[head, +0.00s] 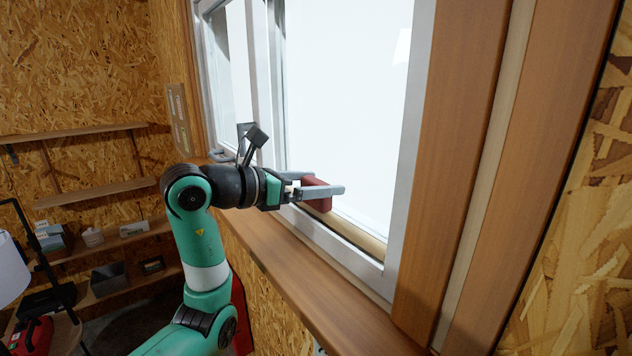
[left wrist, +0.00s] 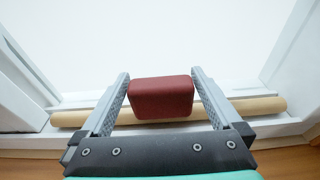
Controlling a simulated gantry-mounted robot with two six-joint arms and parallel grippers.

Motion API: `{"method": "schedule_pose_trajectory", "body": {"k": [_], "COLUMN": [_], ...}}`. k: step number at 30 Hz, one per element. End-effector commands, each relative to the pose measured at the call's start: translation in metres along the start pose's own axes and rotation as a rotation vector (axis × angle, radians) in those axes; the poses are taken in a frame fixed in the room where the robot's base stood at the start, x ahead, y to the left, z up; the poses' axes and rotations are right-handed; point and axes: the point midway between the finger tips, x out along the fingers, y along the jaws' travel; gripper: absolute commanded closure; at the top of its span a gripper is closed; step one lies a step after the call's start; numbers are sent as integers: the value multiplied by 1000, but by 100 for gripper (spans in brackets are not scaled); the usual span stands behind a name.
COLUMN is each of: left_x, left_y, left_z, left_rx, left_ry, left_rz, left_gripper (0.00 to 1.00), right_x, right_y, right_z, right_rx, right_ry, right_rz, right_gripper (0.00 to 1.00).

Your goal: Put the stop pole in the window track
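The stop pole (left wrist: 252,105) is a pale wooden rod with a red block (left wrist: 160,97) at its middle. It lies lengthwise along the bottom of the white window frame. In the head view its right part (head: 372,243) shows low against the frame, and the red block (head: 318,203) is partly hidden by a finger. My right gripper is not in view.
A wooden sill (head: 300,290) runs below the window, with wide wooden trim (head: 455,150) at right. A window handle or latch (head: 256,136) shows behind my left wrist. Shelves (head: 90,190) with small items and a white lampshade (head: 10,268) stand at left.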

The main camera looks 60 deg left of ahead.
Motion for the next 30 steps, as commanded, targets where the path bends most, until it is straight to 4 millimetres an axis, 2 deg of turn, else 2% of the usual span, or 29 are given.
{"method": "schedule_pose_trajectory", "body": {"k": [8,10,14,21,24,30], "left_x": [-1,-7,-31,-90,-109,-121], "left_y": [0,1,1,2,2,0], "left_z": [4,4,3,3,10,5], "left_rx": [1,1,4,4,1,0], "left_ry": [-1,-3,-5,-5,-2,0], "left_rz": [0,2,5,8,5,1], "left_gripper": [0,0,0,0,0,0], "right_x": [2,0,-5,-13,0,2], "right_y": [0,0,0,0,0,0], "right_z": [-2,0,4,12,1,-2], "right_rx": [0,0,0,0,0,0], "right_ry": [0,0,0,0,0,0], "right_rz": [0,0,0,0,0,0], "right_gripper": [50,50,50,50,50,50]}}
